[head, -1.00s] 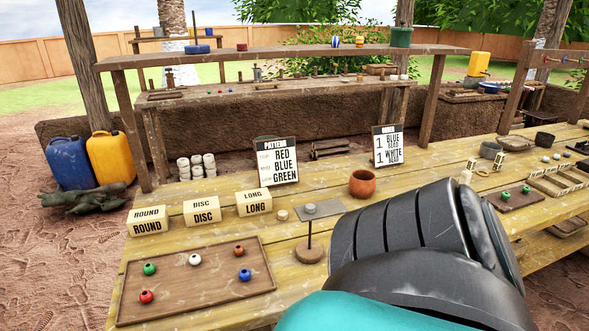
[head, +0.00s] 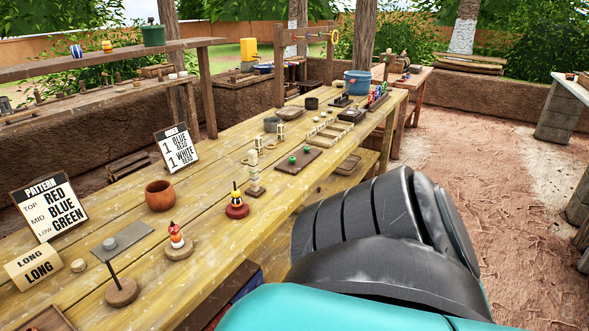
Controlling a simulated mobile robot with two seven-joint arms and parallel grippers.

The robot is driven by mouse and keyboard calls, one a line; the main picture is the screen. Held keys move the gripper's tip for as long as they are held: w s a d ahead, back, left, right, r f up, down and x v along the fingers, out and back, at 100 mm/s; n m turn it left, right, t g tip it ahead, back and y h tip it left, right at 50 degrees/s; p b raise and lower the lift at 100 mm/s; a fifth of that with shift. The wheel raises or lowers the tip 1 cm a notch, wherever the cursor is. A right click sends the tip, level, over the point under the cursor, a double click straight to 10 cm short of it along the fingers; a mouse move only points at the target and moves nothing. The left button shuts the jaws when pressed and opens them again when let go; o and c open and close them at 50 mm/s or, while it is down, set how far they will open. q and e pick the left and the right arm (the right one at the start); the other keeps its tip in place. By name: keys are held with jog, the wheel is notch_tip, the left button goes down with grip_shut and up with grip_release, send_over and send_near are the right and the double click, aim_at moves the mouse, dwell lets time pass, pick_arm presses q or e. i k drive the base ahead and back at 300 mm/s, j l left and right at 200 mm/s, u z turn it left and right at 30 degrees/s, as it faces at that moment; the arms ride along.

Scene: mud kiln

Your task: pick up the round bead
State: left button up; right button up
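Two small green beads (head: 292,159) sit on a dark board (head: 299,166) on the wooden table. They look rounded, but they are too small for me to tell their exact shape. A corner of the brown tray (head: 46,320) shows at the bottom left; no beads are visible in that corner. A teal and black arm of mine fills the lower middle and hides part of the table's front edge and the ground. No fingertips of either gripper are in view.
On the table stand a LONG label block (head: 34,266), a pattern sign (head: 48,207), a count sign (head: 176,148), a clay pot (head: 159,195), an upright rod on a round base (head: 121,293) and small bead stacks (head: 176,237). A blue bucket (head: 357,82) stands at the far end.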

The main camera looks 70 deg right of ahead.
aim_at(234, 194)
jog(key=z, duration=1.55)
